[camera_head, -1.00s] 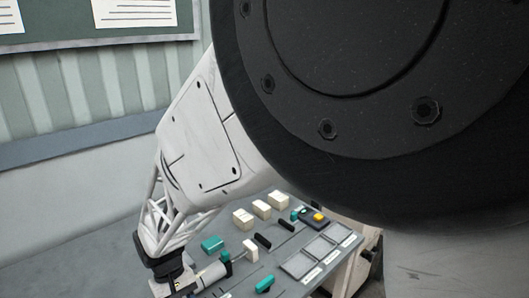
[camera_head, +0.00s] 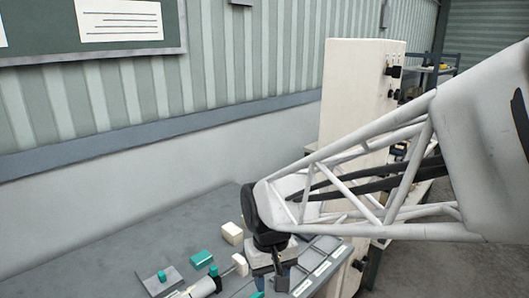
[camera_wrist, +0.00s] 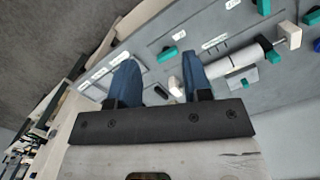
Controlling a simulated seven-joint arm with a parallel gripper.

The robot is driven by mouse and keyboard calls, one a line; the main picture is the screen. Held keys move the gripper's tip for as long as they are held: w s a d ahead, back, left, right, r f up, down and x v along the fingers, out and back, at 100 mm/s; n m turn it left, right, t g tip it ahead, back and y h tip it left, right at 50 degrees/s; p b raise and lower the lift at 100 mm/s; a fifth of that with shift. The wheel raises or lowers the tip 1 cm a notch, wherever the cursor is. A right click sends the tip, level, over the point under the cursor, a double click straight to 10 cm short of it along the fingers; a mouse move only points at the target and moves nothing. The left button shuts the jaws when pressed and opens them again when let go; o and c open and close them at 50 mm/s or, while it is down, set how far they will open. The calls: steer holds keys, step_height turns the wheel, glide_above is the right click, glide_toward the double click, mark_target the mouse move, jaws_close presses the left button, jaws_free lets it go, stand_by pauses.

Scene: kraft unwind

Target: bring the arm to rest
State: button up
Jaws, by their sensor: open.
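My gripper (camera_head: 280,278) hangs at the end of my white lattice arm, over the right part of the grey bench panel in the head view. In the wrist view my gripper (camera_wrist: 158,76) shows two blue fingers spread apart, with nothing between them in contact. Below them are the panel (camera_wrist: 140,40), teal pieces (camera_wrist: 168,55) and a small white piece (camera_wrist: 175,84). The fingertips are partly hidden by the arm's end in the head view, so their height above the panel is hard to tell.
A white roll (camera_wrist: 230,62) lies on the panel near teal blocks (camera_head: 202,259) and cream blocks (camera_head: 232,233). A tall cream cabinet (camera_head: 350,100) stands behind my arm. A noticeboard (camera_head: 185,25) hangs on the ribbed wall. The bench's left part (camera_head: 90,255) is largely clear.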

steer(key=s+d+r+m+t, duration=0.1)
steer(key=s+d+r+m, duration=0.1)
steer(key=s+d, duration=0.3)
steer(key=s+d+r+m+t, duration=0.2)
steer(key=s+d+r, duration=0.2)
steer(key=d, duration=0.8)
steer(key=shift+s, duration=1.05)
steer(key=shift+w, duration=0.15)
